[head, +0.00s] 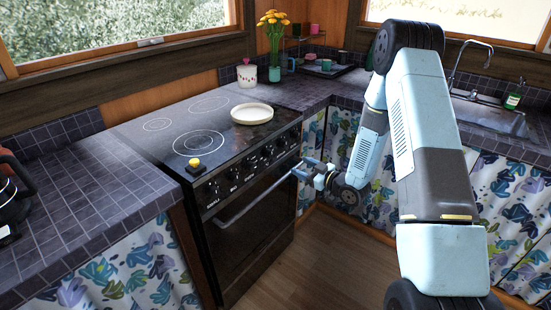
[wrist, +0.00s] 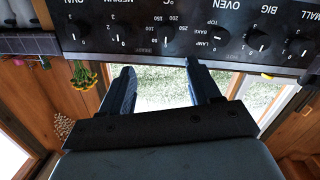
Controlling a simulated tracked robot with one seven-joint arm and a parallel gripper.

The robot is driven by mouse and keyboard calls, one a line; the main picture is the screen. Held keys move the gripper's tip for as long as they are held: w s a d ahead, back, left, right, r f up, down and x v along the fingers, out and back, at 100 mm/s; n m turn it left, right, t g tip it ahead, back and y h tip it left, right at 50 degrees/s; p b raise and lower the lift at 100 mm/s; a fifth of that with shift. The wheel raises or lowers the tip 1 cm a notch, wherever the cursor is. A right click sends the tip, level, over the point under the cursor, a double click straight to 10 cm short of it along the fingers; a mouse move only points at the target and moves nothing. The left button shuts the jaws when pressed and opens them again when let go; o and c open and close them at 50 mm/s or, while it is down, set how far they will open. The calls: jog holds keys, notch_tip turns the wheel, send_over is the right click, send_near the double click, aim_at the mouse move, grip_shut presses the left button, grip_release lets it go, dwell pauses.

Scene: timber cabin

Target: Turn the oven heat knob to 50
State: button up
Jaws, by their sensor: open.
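The oven heat knob, marked °C (wrist: 168,42), is on the black control panel, which appears upside down in the wrist view. Numbers including 50, 150, 200 and 250 surround it; its exact setting is too small to read. My gripper (wrist: 160,67) is open and empty. Its two fingers point toward the panel, with the tips spread to either side of that knob in the picture but not closed on it. In the head view, my gripper (head: 303,169) is near the right front of the oven (head: 262,205).
The OVEN mode knob (wrist: 216,39) is beside the heat knob, with several other knobs along the panel. The oven handle (head: 255,200) runs below. A white plate (head: 252,113) and a yellow-topped object (head: 194,164) rest on the cooktop. The wooden floor (head: 305,265) in front is clear.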

aim_at(272, 156)
jog(key=shift+y, duration=0.3)
jog(key=x, duration=0.9)
jog(key=f+x, duration=0.1)
jog(key=x, duration=0.3)
jog(key=shift+s+a, duration=0.1)
jog(key=shift+a, duration=0.35)
jog(key=shift+f, duration=0.1)
jog(key=c, duration=1)
jog(key=shift+d, duration=0.2)
jog(key=shift+c, duration=0.2)
jog(key=shift+a, duration=0.1)
